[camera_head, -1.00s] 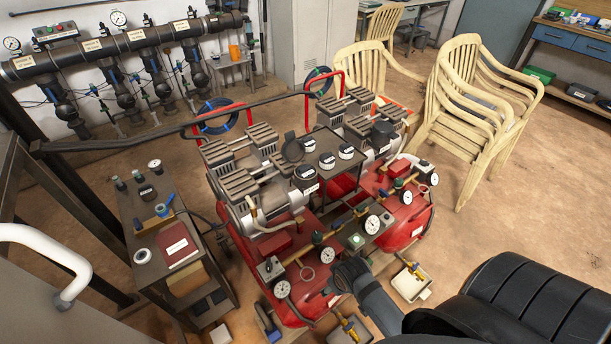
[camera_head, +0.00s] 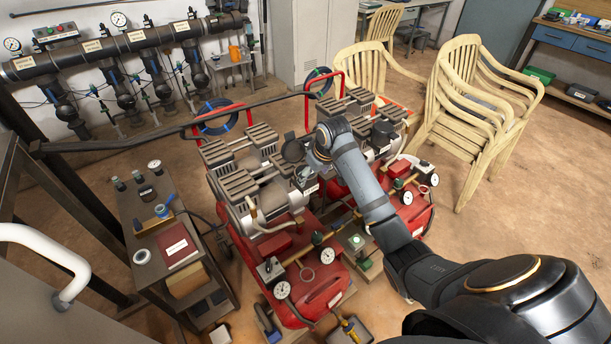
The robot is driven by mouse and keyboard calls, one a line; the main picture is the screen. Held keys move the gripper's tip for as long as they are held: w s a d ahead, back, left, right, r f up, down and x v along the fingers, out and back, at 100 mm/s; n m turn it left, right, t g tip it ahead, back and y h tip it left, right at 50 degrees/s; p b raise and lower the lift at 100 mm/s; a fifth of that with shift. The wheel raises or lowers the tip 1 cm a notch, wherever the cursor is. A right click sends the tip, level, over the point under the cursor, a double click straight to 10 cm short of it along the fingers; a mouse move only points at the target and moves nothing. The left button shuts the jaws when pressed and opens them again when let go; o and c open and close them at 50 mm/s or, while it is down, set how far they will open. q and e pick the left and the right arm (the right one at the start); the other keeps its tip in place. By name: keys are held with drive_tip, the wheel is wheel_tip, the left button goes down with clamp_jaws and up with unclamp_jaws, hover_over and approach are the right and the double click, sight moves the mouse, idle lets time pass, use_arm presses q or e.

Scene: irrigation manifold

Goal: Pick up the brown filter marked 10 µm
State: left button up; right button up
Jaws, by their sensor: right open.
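I cannot read a 10 µm mark on any part, so I cannot tell which one is the brown filter. My left gripper is out of view.
A dark rail (camera_head: 250,106) runs behind. A cart (camera_head: 133,222) at left holds small jars, tape and a red book (camera_head: 176,243). Stacked cream chairs (camera_head: 470,115) stand at right; floor there is clear.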

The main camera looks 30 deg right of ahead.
drive_tip(key=w+d+r, duration=0.3)
drive_tip(key=w+r, duration=0.2)
drive_tip(key=r, duration=0.1)
drive_tip(key=x, duration=0.5)
drive_tip(key=shift+s+a+f, duration=0.1)
drive_tip(key=shift+a+f, duration=0.15)
drive_tip(key=shift+a, duration=0.05)
drive_tip(key=shift+a+p+x, duration=0.2)
drive_tip(key=shift+p+x, duration=0.1)
drive_tip(key=shift+x, duration=2.35)
drive_tip(key=shift+s, duration=0.25)
drive_tip(key=c, duration=1.3)
